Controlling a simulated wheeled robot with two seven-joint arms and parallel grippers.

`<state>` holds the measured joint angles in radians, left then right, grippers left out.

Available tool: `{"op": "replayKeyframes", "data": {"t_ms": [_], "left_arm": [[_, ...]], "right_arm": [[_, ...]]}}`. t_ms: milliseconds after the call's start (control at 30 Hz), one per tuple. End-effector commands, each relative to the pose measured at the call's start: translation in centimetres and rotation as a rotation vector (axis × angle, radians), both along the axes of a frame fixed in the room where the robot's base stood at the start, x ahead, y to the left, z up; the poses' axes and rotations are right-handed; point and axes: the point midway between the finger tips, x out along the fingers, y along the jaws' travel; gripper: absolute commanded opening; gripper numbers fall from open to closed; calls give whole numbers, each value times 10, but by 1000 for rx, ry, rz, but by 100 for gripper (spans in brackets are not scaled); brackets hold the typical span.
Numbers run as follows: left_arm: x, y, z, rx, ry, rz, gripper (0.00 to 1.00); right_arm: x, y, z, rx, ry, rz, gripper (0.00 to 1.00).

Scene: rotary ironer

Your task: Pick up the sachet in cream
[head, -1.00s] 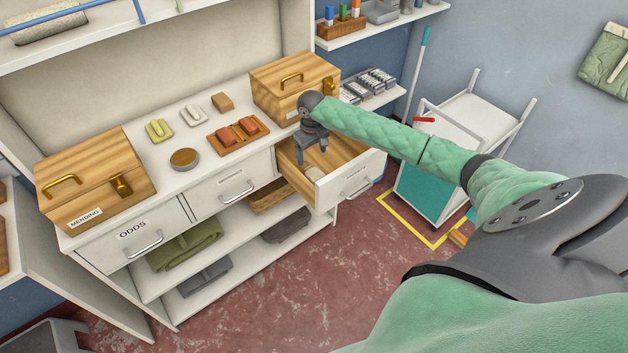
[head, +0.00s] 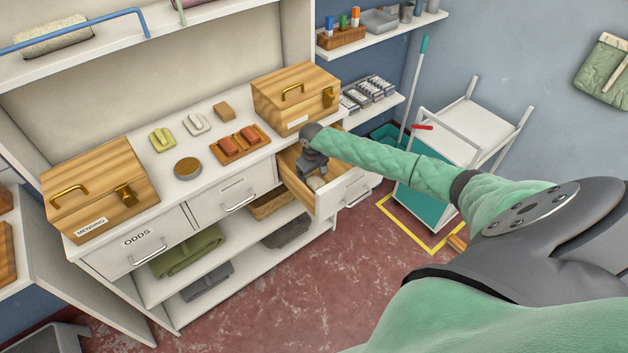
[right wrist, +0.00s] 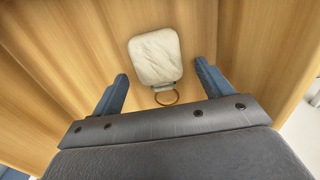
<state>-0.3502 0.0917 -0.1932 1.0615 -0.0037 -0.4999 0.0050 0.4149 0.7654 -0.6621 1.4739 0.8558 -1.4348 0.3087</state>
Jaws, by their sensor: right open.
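The cream sachet (right wrist: 156,57) lies in the open wooden-lined drawer (head: 331,200), with a ring (right wrist: 165,97) at its near end. In the head view the sachet (head: 316,183) shows only in part, beside my gripper. My right gripper (head: 311,172) reaches down into the drawer. In the right wrist view the right gripper (right wrist: 161,82) is open, its two blue fingers apart on either side of the sachet's ring end. The main body of the sachet lies beyond the fingertips. Whether the fingers touch it cannot be told. My left gripper is not in view.
A wooden box (head: 296,97) stands on the counter behind the drawer. A tray with red items (head: 240,143), a round tin (head: 188,168) and a second wooden box (head: 100,190) are further left. A white trolley (head: 445,150) stands to the right. The drawer walls are close around the gripper.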

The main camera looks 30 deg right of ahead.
Motion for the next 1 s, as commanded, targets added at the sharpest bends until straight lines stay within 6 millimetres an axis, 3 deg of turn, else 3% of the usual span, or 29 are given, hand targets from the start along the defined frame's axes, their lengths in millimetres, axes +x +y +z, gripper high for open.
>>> {"op": "replayKeyframes", "data": {"t_ms": [333,500,600,1000], "left_arm": [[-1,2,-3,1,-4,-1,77],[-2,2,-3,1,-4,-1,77],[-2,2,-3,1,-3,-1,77],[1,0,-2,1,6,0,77]], "right_arm": [[0,0,-5,-1,0,0,78],[0,0,-5,-1,0,0,45],[0,0,-5,-1,0,0,30],[0,0,5,0,-1,0,30]]}}
